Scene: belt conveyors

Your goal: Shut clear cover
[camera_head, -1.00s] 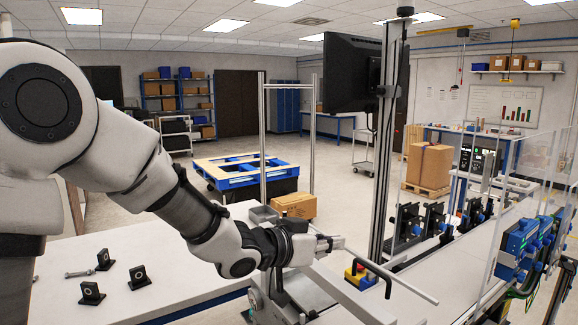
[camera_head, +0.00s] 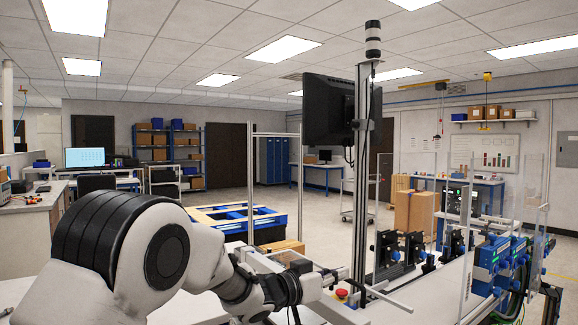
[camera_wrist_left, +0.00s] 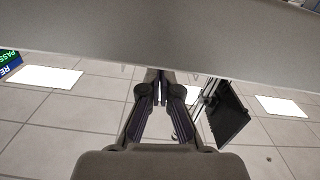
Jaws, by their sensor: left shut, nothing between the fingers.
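Clear upright panels (camera_head: 476,235) stand at the right of the head view. I cannot tell which clear part is the cover. A slim metal bar (camera_head: 392,301) slants down to the right, just right of my left gripper (camera_head: 336,278). The gripper is beside the bar; contact cannot be made out. In the left wrist view, my left gripper (camera_wrist_left: 161,76) is shut and empty, its fingertips close to a wide grey slab (camera_wrist_left: 160,40) that crosses the top and hides what lies behind. My right gripper is not in view.
A post (camera_head: 362,170) carrying a dark monitor (camera_head: 330,117) rises behind the gripper. A red-topped button (camera_head: 341,294) sits near its base. Black fixtures (camera_head: 386,250) and blue devices (camera_head: 489,260) line the right bench.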

